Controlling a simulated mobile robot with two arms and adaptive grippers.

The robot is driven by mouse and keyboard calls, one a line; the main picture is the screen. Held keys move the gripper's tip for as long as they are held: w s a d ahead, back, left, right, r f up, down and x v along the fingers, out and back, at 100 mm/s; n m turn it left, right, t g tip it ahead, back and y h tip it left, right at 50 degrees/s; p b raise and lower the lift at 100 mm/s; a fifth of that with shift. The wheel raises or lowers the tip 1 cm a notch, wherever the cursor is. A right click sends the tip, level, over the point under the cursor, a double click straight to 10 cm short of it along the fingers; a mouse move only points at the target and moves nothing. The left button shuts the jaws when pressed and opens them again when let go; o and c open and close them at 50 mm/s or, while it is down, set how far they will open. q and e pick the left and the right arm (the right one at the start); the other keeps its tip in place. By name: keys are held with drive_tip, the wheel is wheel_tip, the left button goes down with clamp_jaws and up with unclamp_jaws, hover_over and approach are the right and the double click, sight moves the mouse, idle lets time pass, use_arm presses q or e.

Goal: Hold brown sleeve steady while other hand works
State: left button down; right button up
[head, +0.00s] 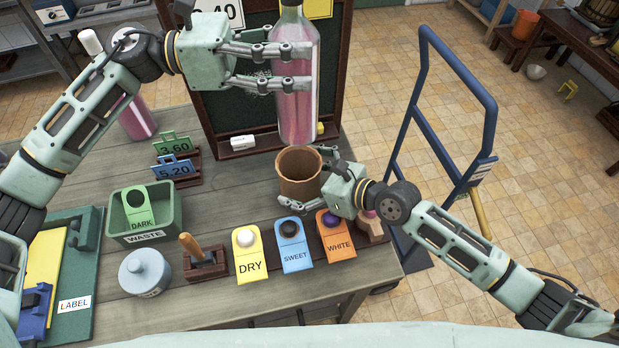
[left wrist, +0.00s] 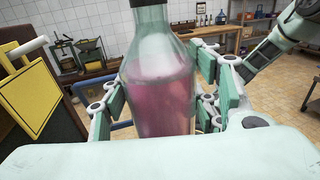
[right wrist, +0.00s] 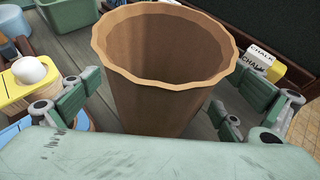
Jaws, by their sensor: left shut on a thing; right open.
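The brown sleeve (head: 299,176) stands upright on the table, open at the top with a wavy rim. It looks empty in the right wrist view (right wrist: 150,95). My right gripper (head: 308,178) is open, with its fingers on either side of the sleeve; I cannot tell whether they touch it. My left gripper (head: 290,68) is shut on a clear bottle of pink liquid (head: 297,105). The bottle is upright above the sleeve, its base close over the rim. The bottle also fills the middle of the left wrist view (left wrist: 160,85).
A chalkboard (head: 235,100) stands behind the sleeve, with chalk boxes (right wrist: 262,60) on its ledge. DRY (head: 248,265), SWEET (head: 295,258) and WHITE (head: 338,248) tags lie in front. A green WASTE bin (head: 165,222) is left. A blue hand truck (head: 412,120) stands right of the table.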

use_arm(q)
drive_tip(key=shift+r, duration=0.25)
use_arm(e)
drive_tip(key=shift+w+a, duration=0.1)
drive_tip(key=shift+a, duration=0.05)
drive_tip(key=c, duration=1.2)
use_arm(q)
wheel_tip(320, 180, down, 6)
use_arm(e)
drive_tip(key=shift+c, duration=0.3)
